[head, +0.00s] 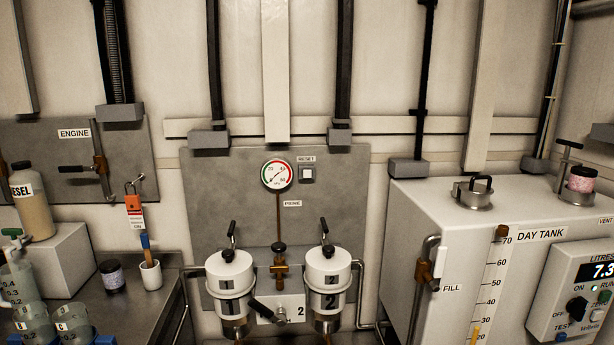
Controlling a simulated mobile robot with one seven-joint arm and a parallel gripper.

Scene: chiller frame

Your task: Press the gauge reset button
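The reset button (308,174) is a small pale square in a dark frame, under a RESET label (307,159). It sits on the upper part of a grey wall panel (225,180). The round gauge (277,175) is just left of it, with a white face, a red and green rim and a needle. A thin brown pipe runs down from the gauge. My gripper is not in the head view, so its state does not show.
Two white filter canisters (230,271) and a brass valve (280,262) stand below the gauge. The white day tank (410,225) juts out at right. A metal counter at left holds a bottle (31,202), jars and a brush cup (150,275). The space before the button looks clear.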

